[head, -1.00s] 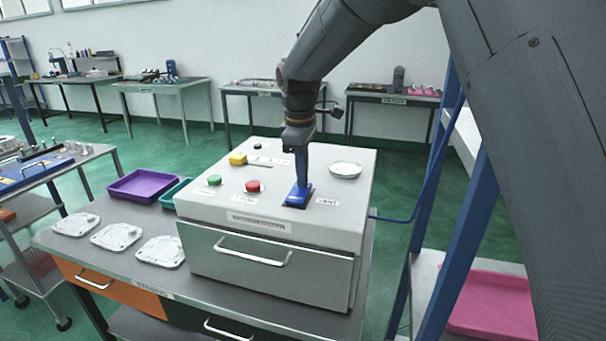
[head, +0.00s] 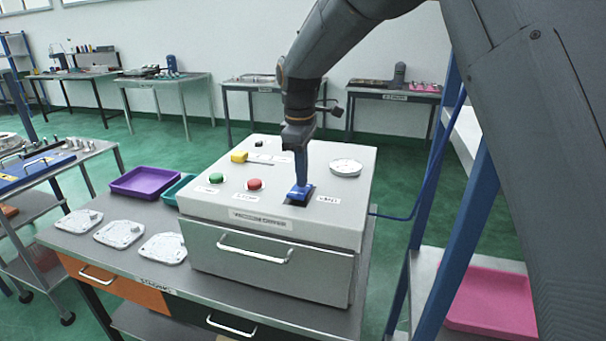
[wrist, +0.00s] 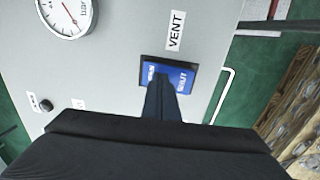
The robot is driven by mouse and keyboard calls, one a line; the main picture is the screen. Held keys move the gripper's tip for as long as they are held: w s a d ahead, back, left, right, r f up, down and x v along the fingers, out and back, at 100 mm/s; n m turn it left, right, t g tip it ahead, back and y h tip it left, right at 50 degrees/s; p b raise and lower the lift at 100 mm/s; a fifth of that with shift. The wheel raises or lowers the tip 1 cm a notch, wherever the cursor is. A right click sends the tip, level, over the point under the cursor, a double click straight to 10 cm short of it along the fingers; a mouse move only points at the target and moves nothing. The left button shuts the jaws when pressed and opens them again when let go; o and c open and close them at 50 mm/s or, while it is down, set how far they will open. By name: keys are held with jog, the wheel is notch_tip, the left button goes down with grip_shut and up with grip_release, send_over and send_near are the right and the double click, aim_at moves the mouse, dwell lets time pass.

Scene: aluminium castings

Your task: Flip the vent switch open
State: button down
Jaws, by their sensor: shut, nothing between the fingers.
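The vent switch (head: 304,192) is a blue rocker in a black frame on top of the grey machine box (head: 345,222), beside a VENT label. In the wrist view the blue switch (wrist: 182,78) shows lettering on both halves, partly covered by my fingers. My gripper (head: 301,182) is shut and empty, pointing down with its fingertips at the switch. In the wrist view the fingertips (wrist: 158,84) overlap the left part of the rocker. They look to be on or just above it; I cannot tell contact for certain.
A green button (head: 216,178), a red button (head: 254,184), a yellow part (head: 239,157) and a round gauge (head: 346,167) sit on the box top. Cast plates (head: 119,234) and a purple tray (head: 145,182) lie to the left. A blue post (head: 462,225) stands close on the right.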

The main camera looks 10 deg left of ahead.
jog(key=shift+r, duration=0.1)
jog(key=shift+r+p, duration=0.35)
notch_tip(320, 180, up, 13)
jog(key=w+b, duration=0.1)
jog(key=w, duration=0.1)
jog(key=shift+d, duration=0.15)
jog(key=shift+s+d, duration=0.1)
